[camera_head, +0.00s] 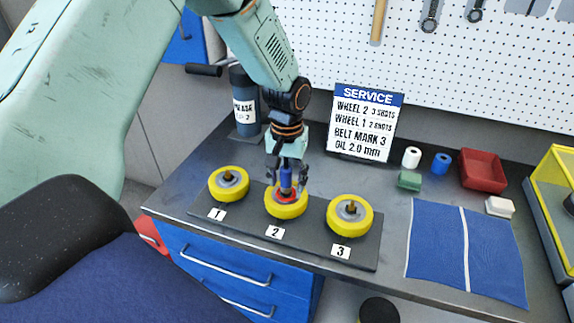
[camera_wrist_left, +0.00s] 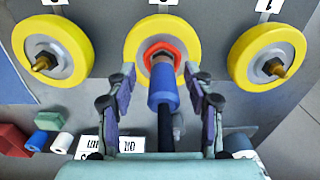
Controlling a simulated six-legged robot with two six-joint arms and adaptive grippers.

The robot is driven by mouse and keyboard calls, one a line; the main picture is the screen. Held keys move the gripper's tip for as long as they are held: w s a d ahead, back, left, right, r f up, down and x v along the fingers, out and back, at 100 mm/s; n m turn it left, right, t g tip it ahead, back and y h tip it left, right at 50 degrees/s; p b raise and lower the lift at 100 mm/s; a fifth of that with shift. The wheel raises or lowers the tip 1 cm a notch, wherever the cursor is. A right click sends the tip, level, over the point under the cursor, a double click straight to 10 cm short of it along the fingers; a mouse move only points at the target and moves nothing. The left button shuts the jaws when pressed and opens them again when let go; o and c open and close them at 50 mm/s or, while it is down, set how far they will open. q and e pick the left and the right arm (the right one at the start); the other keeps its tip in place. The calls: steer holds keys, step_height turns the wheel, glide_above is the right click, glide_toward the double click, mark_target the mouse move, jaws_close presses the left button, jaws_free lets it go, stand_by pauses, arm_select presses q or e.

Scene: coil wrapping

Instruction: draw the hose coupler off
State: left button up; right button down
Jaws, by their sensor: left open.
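The blue hose coupler (camera_head: 286,181) stands at the centre of the yellow wheel marked 2 (camera_head: 272,210). In the left wrist view the coupler (camera_wrist_left: 163,88) meets a red hexagonal ring on the wheel's hub (camera_wrist_left: 148,51), and a dark hose (camera_wrist_left: 165,128) runs back from it. My left gripper (camera_head: 287,174) is above wheel 2 with its fingers on either side of the coupler. In the wrist view my left gripper (camera_wrist_left: 160,73) is open, with gaps between both fingers and the coupler. My right gripper is not in view.
Wheel 1 (camera_head: 216,191) and wheel 3 (camera_head: 335,219) flank wheel 2 on a dark plate (camera_head: 305,243). A grease canister (camera_head: 244,101) and a service sign (camera_head: 366,122) stand behind. A blue cloth (camera_head: 435,245), red tray (camera_head: 483,168) and small blocks lie to the right.

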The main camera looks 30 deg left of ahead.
arm_select(q)
steer(key=shift+w+f, duration=0.1)
steer(key=shift+f, duration=0.2)
steer(key=shift+a, duration=0.25)
steer(key=shift+s, duration=0.3)
steer(key=shift+c, duration=0.4)
steer(key=shift+d, duration=0.15)
steer(key=shift+c, duration=0.8)
steer(key=shift+w, duration=0.3)
steer(key=c, duration=0.5)
steer(key=shift+s, duration=0.15)
jaws_close()
steer(key=shift+o, duration=0.2)
jaws_free()
jaws_close()
